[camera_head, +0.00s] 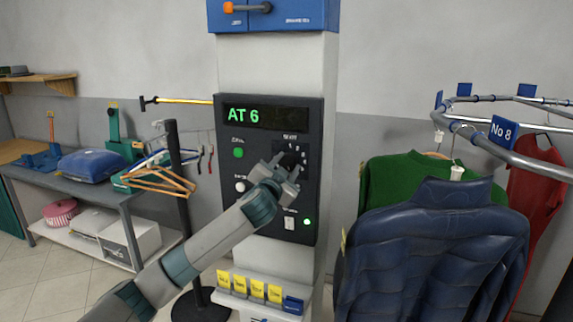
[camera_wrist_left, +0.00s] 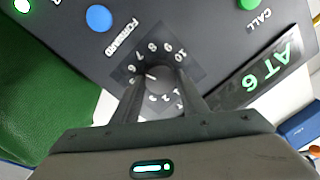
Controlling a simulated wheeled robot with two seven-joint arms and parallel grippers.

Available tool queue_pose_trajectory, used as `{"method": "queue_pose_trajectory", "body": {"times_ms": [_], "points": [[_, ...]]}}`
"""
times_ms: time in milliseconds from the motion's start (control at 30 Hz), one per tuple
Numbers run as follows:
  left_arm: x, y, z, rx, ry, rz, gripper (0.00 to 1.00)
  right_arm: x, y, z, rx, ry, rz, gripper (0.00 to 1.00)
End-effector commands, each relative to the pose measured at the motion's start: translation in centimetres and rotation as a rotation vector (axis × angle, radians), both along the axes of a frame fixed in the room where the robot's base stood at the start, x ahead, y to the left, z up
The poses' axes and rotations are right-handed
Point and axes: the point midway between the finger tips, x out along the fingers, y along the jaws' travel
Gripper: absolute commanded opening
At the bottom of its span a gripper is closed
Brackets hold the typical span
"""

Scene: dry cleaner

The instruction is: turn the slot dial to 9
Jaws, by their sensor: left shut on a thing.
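The dark control panel (camera_head: 229,165) stands on a white column, and its display (camera_head: 265,116) reads "AT 6" in green. The slot dial (camera_wrist_left: 155,76) sits on a square plate with numbers around it, including 7, 8, 9 and 10. A short white mark shows on the knob, but the number it points at is too small to tell. My left gripper (camera_wrist_left: 163,92) is shut on the dial, one finger on each side. In the head view the gripper (camera_head: 284,172) covers most of the dial, and the numbers 1 and 2 show above it. My right gripper is out of view.
Yellow tags (camera_head: 241,284) line a ledge underneath. A rail with a blue jacket (camera_head: 430,250) stands close on the right.

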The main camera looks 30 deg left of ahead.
Motion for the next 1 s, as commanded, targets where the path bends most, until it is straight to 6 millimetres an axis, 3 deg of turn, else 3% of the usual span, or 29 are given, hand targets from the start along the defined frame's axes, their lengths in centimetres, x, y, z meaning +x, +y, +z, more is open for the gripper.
{"method": "queue_pose_trajectory", "body": {"times_ms": [1000], "points": [[0.0,0.1,0.0,0.94,0.226,0.0,0.17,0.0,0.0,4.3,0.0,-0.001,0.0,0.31]]}}
